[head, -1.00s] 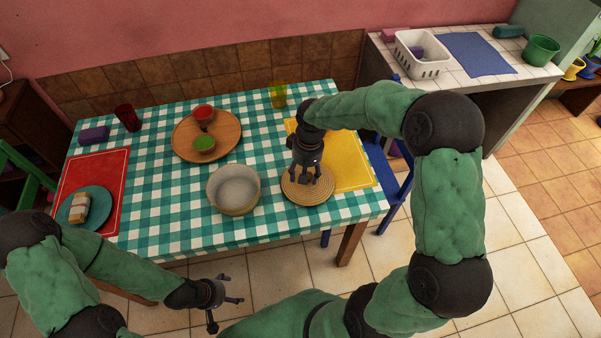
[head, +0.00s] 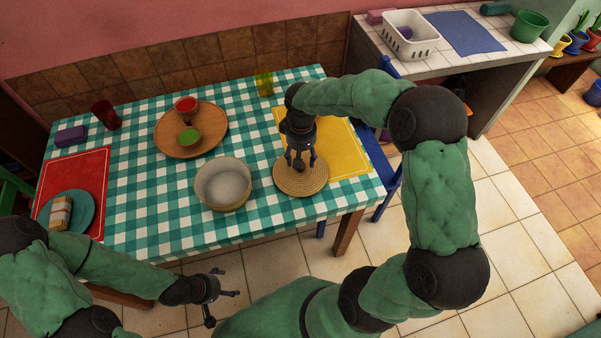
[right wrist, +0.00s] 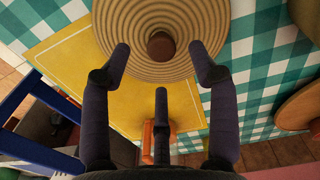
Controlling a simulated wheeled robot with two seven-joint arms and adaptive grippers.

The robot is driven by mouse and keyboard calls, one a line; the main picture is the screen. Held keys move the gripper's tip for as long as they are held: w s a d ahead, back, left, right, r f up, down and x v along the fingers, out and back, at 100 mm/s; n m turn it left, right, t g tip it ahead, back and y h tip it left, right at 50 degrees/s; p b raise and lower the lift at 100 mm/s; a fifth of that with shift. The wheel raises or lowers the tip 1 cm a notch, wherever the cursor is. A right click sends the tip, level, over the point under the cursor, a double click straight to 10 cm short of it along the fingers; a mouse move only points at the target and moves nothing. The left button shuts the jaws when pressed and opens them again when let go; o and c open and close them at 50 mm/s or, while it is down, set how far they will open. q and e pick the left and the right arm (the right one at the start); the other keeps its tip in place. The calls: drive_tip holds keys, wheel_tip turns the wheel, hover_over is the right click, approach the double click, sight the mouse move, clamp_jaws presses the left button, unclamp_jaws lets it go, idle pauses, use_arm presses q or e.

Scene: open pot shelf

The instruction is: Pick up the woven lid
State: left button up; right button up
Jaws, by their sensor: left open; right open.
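The round tan woven lid (head: 301,183) lies flat on the checked cloth, partly over the corner of the yellow placemat. In the right wrist view the lid (right wrist: 128,58) shows concentric ridges and a brown knob (right wrist: 161,46) at its centre. My right gripper (head: 299,166) points down over the lid, open. In the right wrist view its fingers (right wrist: 160,62) are spread around and short of the knob, with nothing between them. My left gripper (head: 224,299) is open and empty, away from the table, in front of its near edge.
A pale round pot (head: 222,186) stands open just left of the lid. A wooden tray (head: 213,113) with red and green bowls is behind. The yellow placemat (head: 345,150) lies right, near a blue chair (head: 385,190). A yellow cup (head: 264,84) stands at the back.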

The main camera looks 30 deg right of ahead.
wheel_tip(320, 180, down, 4)
drive_tip(key=shift+w+f+b, duration=0.1)
drive_tip(key=shift+b, duration=0.75)
clamp_jaws()
